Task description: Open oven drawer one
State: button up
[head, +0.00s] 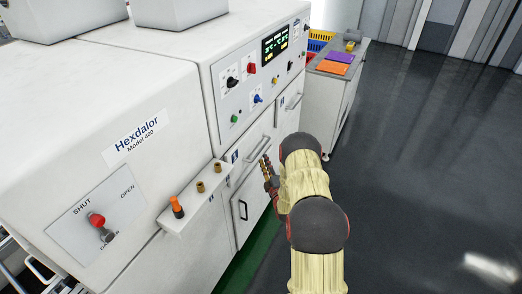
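The white oven (215,95) stands at the left with its front facing the aisle. A drawer front (240,180) with a pale bar handle (257,151) is below the control panel, and a small dark label is at its upper left; I cannot read the label for sure. The drawer looks closed. My gripper (268,176) is at the front of this drawer, close to the lower right of the handle. It is small, dark and partly hidden by my arm. I cannot tell whether it touches the handle or whether its fingers are open.
A second handle (294,101) is farther along the oven. A dark-framed handle (243,210) sits lower down. A ledge with an orange-topped knob (177,207) juts out nearer. A cart (336,85) with trays stands beyond. The dark floor (430,180) at right is clear.

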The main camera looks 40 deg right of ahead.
aim_at(261, 148)
jog(key=shift+b+x, duration=0.7)
jog(key=shift+x, duration=3.1)
jog(key=shift+r, duration=0.15)
jog(key=shift+c, duration=1.3)
grip_shut()
